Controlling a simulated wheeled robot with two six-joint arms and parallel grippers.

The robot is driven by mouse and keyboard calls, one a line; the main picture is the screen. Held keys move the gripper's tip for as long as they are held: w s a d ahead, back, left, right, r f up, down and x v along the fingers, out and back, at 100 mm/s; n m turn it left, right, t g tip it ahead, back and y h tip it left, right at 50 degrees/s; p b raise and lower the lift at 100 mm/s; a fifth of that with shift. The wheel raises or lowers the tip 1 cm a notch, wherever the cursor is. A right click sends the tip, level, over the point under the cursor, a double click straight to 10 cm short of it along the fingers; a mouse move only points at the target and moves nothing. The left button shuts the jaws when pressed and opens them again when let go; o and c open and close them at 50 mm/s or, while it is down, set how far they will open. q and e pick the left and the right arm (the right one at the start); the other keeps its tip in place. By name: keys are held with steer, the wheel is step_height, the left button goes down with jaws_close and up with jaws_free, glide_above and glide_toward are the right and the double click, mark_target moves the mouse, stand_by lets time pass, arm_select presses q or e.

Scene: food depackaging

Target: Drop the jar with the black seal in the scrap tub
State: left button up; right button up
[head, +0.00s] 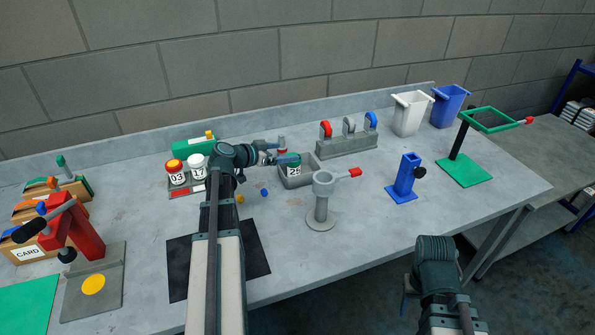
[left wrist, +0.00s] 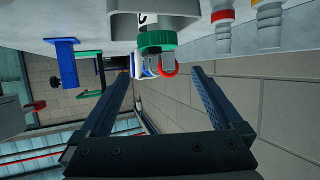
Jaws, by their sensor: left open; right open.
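A jar numbered 25 (head: 294,170) with a green band stands in a grey open tray (head: 312,177). It appears upside down in the left wrist view, with its green band (left wrist: 157,40) beyond my fingertips. My left gripper (head: 284,153) is open and empty, close beside this jar; its fingers also show spread in the left wrist view (left wrist: 160,73). Jar 03 (head: 175,175), with a red and yellow top, and white jar 17 (head: 198,168) stand at left. I cannot make out a black seal on any jar. My right gripper (head: 406,292) is open, low in front of the table.
A white tub (head: 409,114) and a blue tub (head: 449,107) stand at the back right; no scrap label is readable. A grey post with a ring (head: 322,205), a blue stand (head: 402,182) and a rack with coloured handles (head: 347,145) stand nearby.

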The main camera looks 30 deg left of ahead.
arm_select(q)
steer(key=p+v, duration=0.2)
steer(key=v, duration=0.6)
steer(key=shift+s+r+p, duration=0.15)
steer(key=shift+s+p, duration=0.15)
steer(key=shift+s, duration=0.05)
